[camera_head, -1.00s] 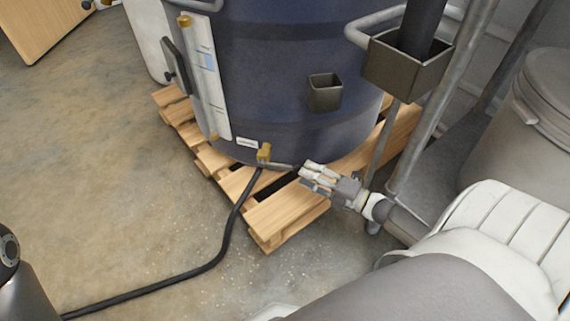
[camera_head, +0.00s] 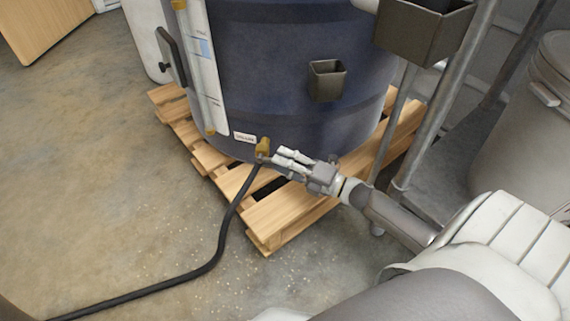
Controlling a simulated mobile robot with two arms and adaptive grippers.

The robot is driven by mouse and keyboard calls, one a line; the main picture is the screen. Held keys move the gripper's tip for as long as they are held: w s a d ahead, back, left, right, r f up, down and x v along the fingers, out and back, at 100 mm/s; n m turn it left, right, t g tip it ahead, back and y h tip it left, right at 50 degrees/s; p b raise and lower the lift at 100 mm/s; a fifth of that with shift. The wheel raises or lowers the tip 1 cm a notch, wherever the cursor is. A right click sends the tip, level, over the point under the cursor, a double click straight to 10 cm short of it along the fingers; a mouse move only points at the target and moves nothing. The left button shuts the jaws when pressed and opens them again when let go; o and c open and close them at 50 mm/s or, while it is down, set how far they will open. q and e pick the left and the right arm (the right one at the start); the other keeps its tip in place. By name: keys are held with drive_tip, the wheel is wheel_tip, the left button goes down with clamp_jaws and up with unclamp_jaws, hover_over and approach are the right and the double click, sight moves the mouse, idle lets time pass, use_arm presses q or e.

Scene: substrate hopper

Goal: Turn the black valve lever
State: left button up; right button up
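The brass valve (camera_head: 263,147) sits low on the front of the dark blue tank, with a black hose running from its underside. Its lever is mostly hidden by my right gripper, so I cannot make out its exact position. My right gripper (camera_head: 276,157) is just right of the valve, with its light fingertips close to the valve body. Its fingers look apart, and I cannot tell whether they touch the lever. My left gripper is not in view.
The blue tank (camera_head: 285,60) stands on a wooden pallet (camera_head: 265,221). A black hose (camera_head: 221,235) crosses the floor to the lower left. A small dark box (camera_head: 327,81) is on the tank. Grey poles (camera_head: 440,100) stand at right.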

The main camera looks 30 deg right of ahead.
drive_tip(key=shift+c, duration=0.2)
clamp_jaws()
idle(0.3)
